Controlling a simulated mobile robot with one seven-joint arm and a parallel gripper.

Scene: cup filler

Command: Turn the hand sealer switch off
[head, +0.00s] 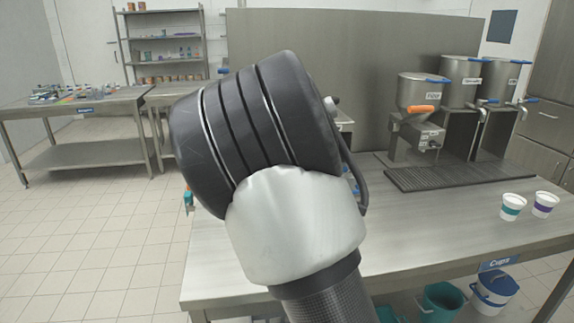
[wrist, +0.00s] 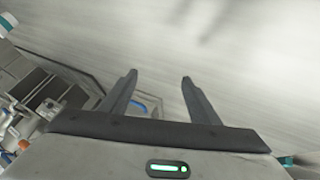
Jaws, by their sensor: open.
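My gripper (wrist: 158,79) shows in the wrist view. Its two fingers are apart with nothing held between them, over a blurred pale surface. In the head view my arm fills the middle and hides the gripper and much of the steel table (head: 455,220). I cannot make out the hand sealer or its switch in either view; a part of some equipment only peeks out behind my arm. A small blue piece (wrist: 146,103) shows between the finger bases in the wrist view, and I cannot tell what it belongs to.
A steel filler with an orange handle (head: 422,109) stands at the table's back, beside steel dispensers (head: 462,75) and a dark drip grate (head: 455,173). Two cups, one teal-banded (head: 512,207) and one purple-banded (head: 545,204), stand at the right. Buckets (head: 442,301) are below.

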